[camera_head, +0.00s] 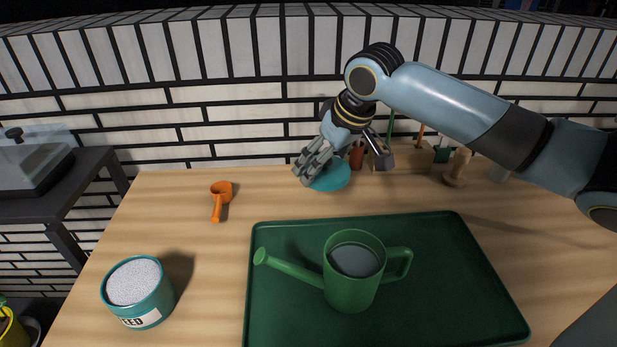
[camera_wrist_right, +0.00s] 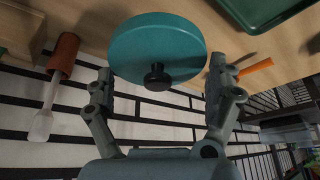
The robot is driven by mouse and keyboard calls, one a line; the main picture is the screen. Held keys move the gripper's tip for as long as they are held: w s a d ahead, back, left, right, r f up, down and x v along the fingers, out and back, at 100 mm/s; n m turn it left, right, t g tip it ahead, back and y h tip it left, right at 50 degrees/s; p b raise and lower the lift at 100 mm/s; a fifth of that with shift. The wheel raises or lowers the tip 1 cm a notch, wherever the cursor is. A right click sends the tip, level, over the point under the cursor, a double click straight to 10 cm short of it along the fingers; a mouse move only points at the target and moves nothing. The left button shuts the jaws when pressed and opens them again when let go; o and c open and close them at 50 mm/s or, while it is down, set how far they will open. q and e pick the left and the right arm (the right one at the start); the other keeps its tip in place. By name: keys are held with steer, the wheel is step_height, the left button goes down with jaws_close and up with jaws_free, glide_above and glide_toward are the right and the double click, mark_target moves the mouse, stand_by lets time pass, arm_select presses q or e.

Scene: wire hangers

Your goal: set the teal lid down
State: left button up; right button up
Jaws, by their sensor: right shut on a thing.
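The teal lid (camera_head: 332,177) is at the back of the table, by the brick wall. In the right wrist view the round lid (camera_wrist_right: 158,38) shows its broad face and a small black knob (camera_wrist_right: 157,77). My right gripper (camera_head: 314,170) is shut on the lid, with one finger on either side of its rim; the fingers (camera_wrist_right: 160,85) also show in the wrist view. I cannot tell whether the lid touches the table top. The teal feed tin (camera_head: 150,308) stands open at the front left, full of pale grains. My left gripper is not in view.
A green tray (camera_head: 480,260) with a green watering can (camera_head: 352,290) covers the front middle. An orange scoop (camera_head: 220,195) lies left of the lid. Tools and a wooden piece (camera_head: 457,168) stand along the back right. Bare wood (camera_head: 200,250) lies between tin and tray.

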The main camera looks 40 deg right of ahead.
steer(key=w+f, duration=0.2)
steer(key=w, duration=0.1)
steer(key=w+d+f, duration=0.1)
steer(key=w, duration=0.1)
steer(key=shift+w+f+b, duration=0.25)
steer(key=shift+b, duration=0.15)
steer(key=shift+f, duration=2)
steer(key=o, duration=0.7)
steer(key=shift+o, duration=0.2)
steer(key=p+v, duration=0.1)
steer(key=v, duration=1)
steer(key=shift+w+d+p, duration=0.1)
steer(key=shift+p, duration=0.2)
steer(key=shift+s+r, duration=0.25)
steer(key=shift+r, duration=0.3)
